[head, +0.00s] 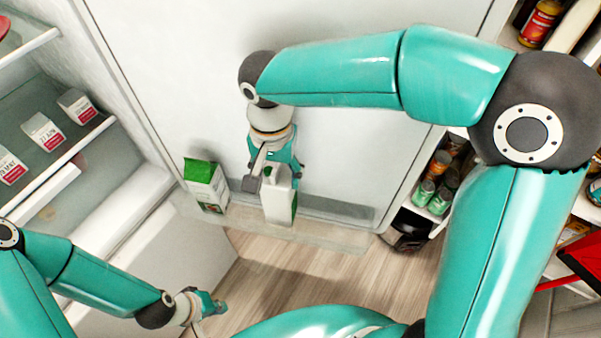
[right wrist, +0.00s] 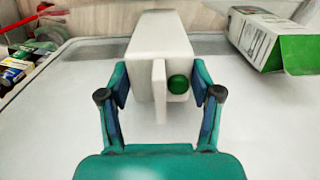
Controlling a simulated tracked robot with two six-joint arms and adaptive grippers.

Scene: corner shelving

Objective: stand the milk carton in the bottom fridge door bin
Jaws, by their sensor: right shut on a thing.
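The milk carton (head: 279,207) is white with a green cap and stands roughly upright at the bottom fridge door bin (head: 335,238). In the right wrist view the carton (right wrist: 158,50) shows its top, with the green cap towards the camera. My right gripper (head: 270,172) comes down from above and is shut on the carton's upper part, one finger on each side (right wrist: 160,92). I cannot tell whether the carton's base touches the bin floor. My left gripper (head: 212,305) is low at the left, away from the carton; its jaws are too small to read.
A green-and-white carton (head: 207,187) stands at the bin's left end; a gap separates it from the milk carton. Fridge shelves (head: 75,150) with small labelled tubs are at the left. Shelving with cans (head: 432,190) is right of the door. The bin's right part is clear.

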